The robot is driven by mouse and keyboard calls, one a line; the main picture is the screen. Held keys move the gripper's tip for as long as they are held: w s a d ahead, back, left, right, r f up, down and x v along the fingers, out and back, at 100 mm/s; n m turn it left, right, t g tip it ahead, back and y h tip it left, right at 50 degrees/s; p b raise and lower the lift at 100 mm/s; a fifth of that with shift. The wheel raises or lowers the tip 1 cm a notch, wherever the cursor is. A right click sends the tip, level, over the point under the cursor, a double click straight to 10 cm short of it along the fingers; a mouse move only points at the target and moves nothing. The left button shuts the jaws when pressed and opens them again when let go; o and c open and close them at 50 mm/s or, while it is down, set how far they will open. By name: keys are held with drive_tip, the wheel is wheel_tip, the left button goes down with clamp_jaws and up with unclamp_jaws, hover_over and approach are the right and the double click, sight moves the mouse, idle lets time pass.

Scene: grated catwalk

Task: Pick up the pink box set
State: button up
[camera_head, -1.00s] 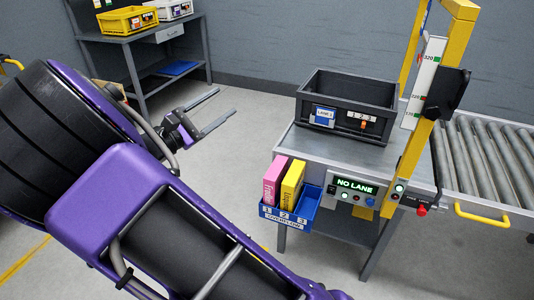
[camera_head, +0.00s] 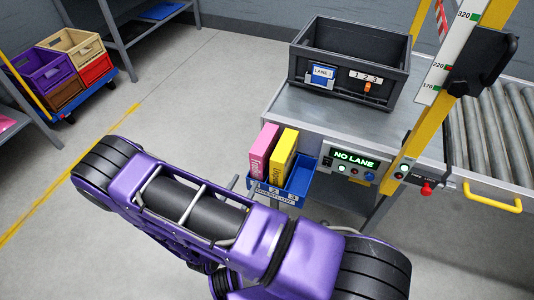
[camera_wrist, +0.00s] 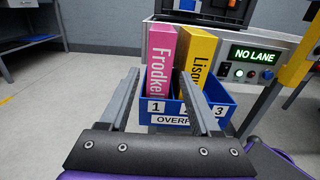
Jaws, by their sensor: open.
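The pink box (camera_head: 263,150), lettered "Frodke…", stands upright in slot 1 of the blue overflow bin (camera_head: 274,194) on the front of the workstation. It also shows in the wrist view (camera_wrist: 160,60). My gripper (camera_wrist: 158,72) is open and points at the bin. In the wrist view its left finger lies left of the pink box, and its right finger overlaps the line between the pink and yellow boxes. I cannot tell how far the fingertips are from the box. In the head view my arm mostly hides the gripper.
A yellow box (camera_head: 283,155) stands close beside the pink one, in slot 2; slot 3 looks empty. A black tote (camera_head: 310,64) sits on the metal table above. A lit "NO LANE" panel (camera_head: 354,159) is right of the bin. A cart with crates (camera_head: 68,65) stands far left.

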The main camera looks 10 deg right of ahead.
sight(255, 163)
drive_tip(key=x, duration=1)
drive_tip(key=shift+w+d, duration=0.15)
drive_tip(key=shift+w, duration=0.1)
drive_tip(key=x, duration=0.5)
drive_tip(key=shift+w+d+f+b, duration=0.1)
drive_tip(key=shift+d+f+b, duration=0.05)
drive_tip(key=shift+f+b, duration=0.15)
drive_tip(key=shift+c, duration=0.3)
clamp_jaws()
drive_tip(key=shift+r, duration=0.1)
